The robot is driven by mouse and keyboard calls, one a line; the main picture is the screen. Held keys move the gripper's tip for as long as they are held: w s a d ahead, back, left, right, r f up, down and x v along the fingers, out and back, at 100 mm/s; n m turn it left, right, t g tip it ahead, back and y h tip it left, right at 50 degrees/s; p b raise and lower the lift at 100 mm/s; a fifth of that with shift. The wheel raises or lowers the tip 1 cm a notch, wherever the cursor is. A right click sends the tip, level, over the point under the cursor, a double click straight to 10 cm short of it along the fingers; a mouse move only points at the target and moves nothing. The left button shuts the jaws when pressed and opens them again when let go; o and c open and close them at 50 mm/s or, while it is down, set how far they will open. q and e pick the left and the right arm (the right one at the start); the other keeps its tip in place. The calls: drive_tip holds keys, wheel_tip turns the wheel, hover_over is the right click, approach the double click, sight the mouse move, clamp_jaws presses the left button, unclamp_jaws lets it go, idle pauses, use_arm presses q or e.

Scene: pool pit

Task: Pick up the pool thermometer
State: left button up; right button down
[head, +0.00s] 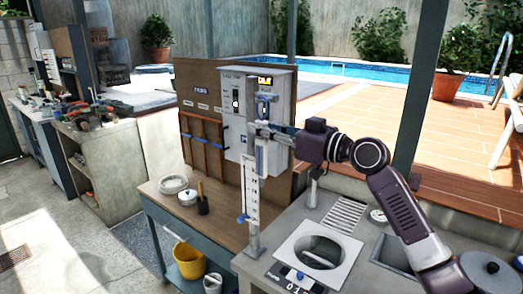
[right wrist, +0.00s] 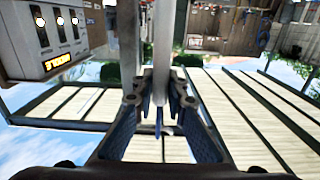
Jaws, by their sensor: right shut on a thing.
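My right gripper (head: 270,129) reaches in from the right, at the upper part of an upright metal stand with a white scale (head: 253,202). It is shut on the pool thermometer, a slim pale tube with blue parts, largely hidden by the gripper and stand. In the right wrist view the fingers (right wrist: 160,108) close around the thermometer (right wrist: 163,45), which runs upright between them. The grey post (right wrist: 128,45) of the stand is close beside it. I cannot tell whether the two touch. My left gripper is not in view.
A grey control box (head: 235,115) on a brown board (head: 196,78) stands close behind the gripper. The counter holds a round skimmer opening (head: 318,250) and a basin (head: 392,252). A wooden-topped bench (head: 160,197) with a white roll and brush is at left, a yellow bucket (head: 189,261) beneath.

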drive_tip(key=shift+r, duration=0.1)
idle(0.3)
drive_tip(key=shift+r+b, duration=0.55)
drive_tip(key=s+a+b, duration=0.5)
drive_tip(key=s+a, duration=0.5)
drive_tip(key=s, duration=0.4)
drive_tip(key=shift+s+a+r+b, duration=0.15)
drive_tip(key=shift+s+a+b, duration=0.2)
